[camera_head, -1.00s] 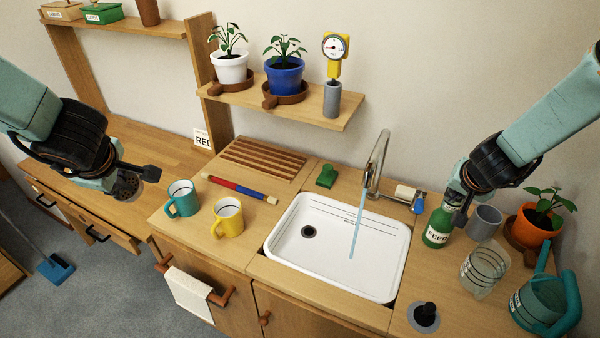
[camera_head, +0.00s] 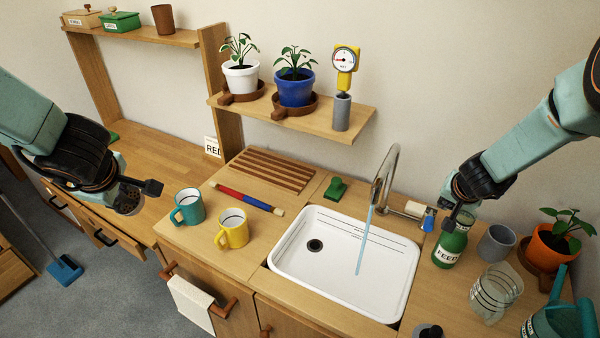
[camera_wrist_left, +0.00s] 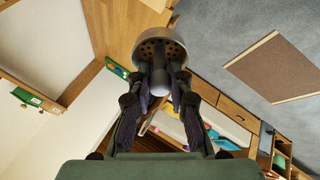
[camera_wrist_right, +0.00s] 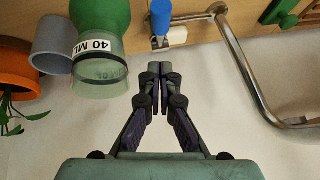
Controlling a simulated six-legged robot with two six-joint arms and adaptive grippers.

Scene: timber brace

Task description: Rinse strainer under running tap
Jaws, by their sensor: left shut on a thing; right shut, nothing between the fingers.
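My left gripper (camera_head: 138,192) is shut on a round metal strainer (camera_head: 127,202) over the left counter, well away from the sink. The strainer's perforated bowl (camera_wrist_left: 160,46) shows at the fingertips in the left wrist view. A curved metal tap (camera_head: 390,160) stands behind the white sink (camera_head: 315,278), and a blue stream of water (camera_head: 364,240) runs from it into the basin. My right gripper (camera_head: 448,222) is shut and empty, beside the tap's blue handle (camera_head: 429,220) and near the green bottle. In the right wrist view the fingertips (camera_wrist_right: 160,76) are apart from the blue handle (camera_wrist_right: 161,18).
A green bottle (camera_head: 449,248), grey cup (camera_head: 496,243), clear ribbed jar (camera_head: 494,292) and orange plant pot (camera_head: 550,247) crowd the right counter. Teal (camera_head: 187,208) and yellow (camera_head: 232,230) mugs stand left of the sink. A shelf (camera_head: 320,120) with plants overhangs the back.

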